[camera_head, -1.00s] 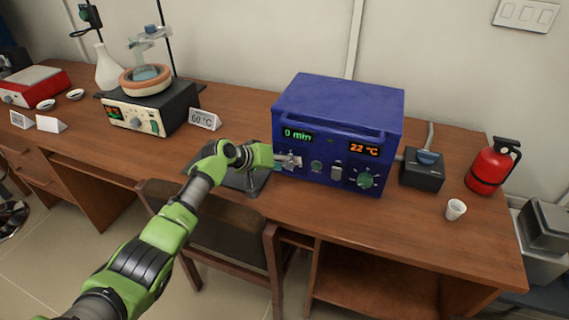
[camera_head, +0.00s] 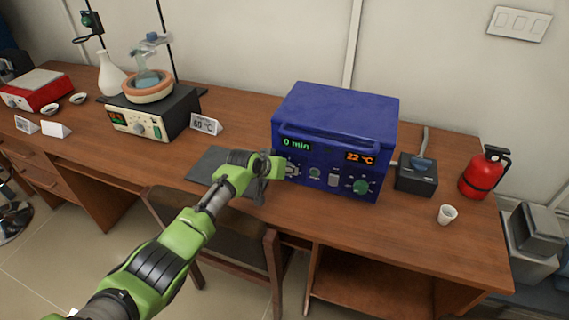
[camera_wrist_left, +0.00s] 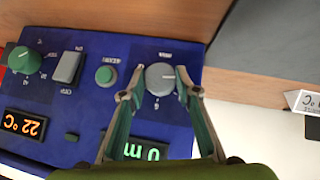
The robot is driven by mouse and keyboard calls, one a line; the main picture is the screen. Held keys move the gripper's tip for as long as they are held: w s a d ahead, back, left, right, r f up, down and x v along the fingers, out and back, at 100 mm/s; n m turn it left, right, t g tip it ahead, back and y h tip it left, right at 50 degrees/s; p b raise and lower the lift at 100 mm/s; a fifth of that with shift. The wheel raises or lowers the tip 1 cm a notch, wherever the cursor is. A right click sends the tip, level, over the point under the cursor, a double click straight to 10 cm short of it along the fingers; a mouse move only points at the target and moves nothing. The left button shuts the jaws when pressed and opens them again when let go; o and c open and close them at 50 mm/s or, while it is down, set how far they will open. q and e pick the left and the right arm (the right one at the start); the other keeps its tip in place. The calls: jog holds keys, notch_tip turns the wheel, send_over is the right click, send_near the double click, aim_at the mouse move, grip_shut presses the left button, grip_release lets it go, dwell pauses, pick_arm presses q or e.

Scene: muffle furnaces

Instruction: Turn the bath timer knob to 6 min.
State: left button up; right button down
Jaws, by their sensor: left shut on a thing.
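The blue bath unit (camera_head: 338,108) stands on the wooden bench. Its timer display (camera_head: 295,144) reads 0 min and its temperature display (camera_head: 360,158) reads 22 °C. The grey timer knob (camera_wrist_left: 160,78) is on the panel below the timer display, with markings around it. My left gripper (camera_wrist_left: 161,84) is shut on this knob, one finger on each side. In the head view my left gripper (camera_head: 282,168) is at the lower left of the panel and partly covers the knob. My right gripper is not in view.
A green button (camera_wrist_left: 106,75), a grey switch (camera_wrist_left: 68,68) and a green knob (camera_wrist_left: 25,60) share the panel. A dark mat (camera_head: 212,163) lies to the left. A black box (camera_head: 417,176), a white cup (camera_head: 447,214) and a red extinguisher (camera_head: 484,174) stand to the right.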

pick_arm(q)
jog(key=shift+d+r+m+t+y+p, duration=0.1)
jog(key=shift+d+m+t+y+p, duration=0.15)
jog(key=shift+m+y+p, duration=0.45)
jog(key=shift+a+y, duration=0.1)
jog(key=shift+y, duration=0.3)
jog(key=o, duration=1.1)
jog(key=shift+s, duration=0.15)
jog(key=shift+s+a+r, duration=0.1)
jog(key=shift+s+r, duration=0.25)
jog(key=shift+r, duration=0.05)
jog(key=v, duration=1)
jog(key=shift+s+a+r, duration=0.15)
jog(key=shift+s, duration=0.15)
